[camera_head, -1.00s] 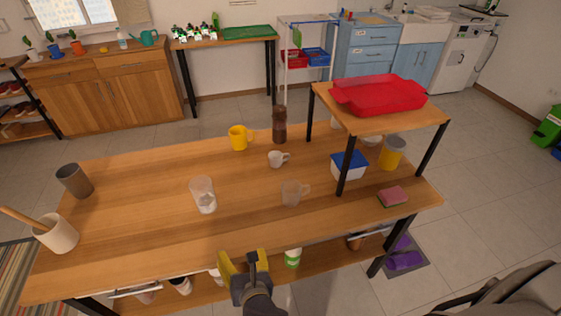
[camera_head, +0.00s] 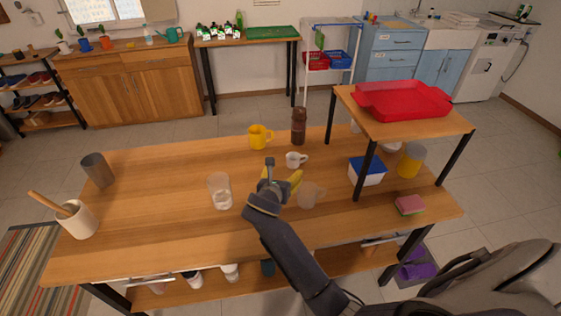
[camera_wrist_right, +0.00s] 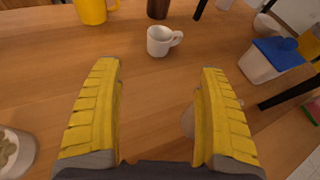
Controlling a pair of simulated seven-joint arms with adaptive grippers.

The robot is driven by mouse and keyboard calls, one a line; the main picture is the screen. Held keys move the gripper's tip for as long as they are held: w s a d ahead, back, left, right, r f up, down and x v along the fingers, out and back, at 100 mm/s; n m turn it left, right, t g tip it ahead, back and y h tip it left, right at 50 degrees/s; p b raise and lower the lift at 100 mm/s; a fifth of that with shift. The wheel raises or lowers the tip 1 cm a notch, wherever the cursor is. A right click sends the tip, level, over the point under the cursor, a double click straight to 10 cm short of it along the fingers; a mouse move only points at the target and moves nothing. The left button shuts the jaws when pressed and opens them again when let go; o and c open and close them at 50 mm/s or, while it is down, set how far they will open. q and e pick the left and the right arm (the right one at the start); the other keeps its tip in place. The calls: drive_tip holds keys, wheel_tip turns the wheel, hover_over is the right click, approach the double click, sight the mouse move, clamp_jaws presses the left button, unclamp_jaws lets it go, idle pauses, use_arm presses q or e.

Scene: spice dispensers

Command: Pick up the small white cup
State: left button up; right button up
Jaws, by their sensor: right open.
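The small white cup (camera_head: 294,160) stands upright on the wooden table, its handle to the right. It also shows in the right wrist view (camera_wrist_right: 160,41), ahead of the fingertips and between their lines. My right gripper (camera_head: 281,178) is over the table, just on the near side of the cup. Its yellow fingers (camera_wrist_right: 160,68) are spread wide with nothing between them, and they do not touch the cup. My left gripper is not in view.
A yellow mug (camera_head: 258,138) and a brown bottle (camera_head: 298,127) stand behind the cup. A clear glass (camera_head: 220,190) is to the left, and a clear mug (camera_head: 311,196) is right beside my gripper. A blue-lidded container (camera_head: 367,171) sits under the raised shelf at right.

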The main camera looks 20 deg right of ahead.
sight(292, 161)
drive_tip(key=x, duration=1.7)
drive_tip(key=shift+d+f, duration=0.15)
drive_tip(key=shift+f, duration=0.15)
drive_tip(key=shift+c, duration=0.2)
drive_tip(key=c, duration=1.4)
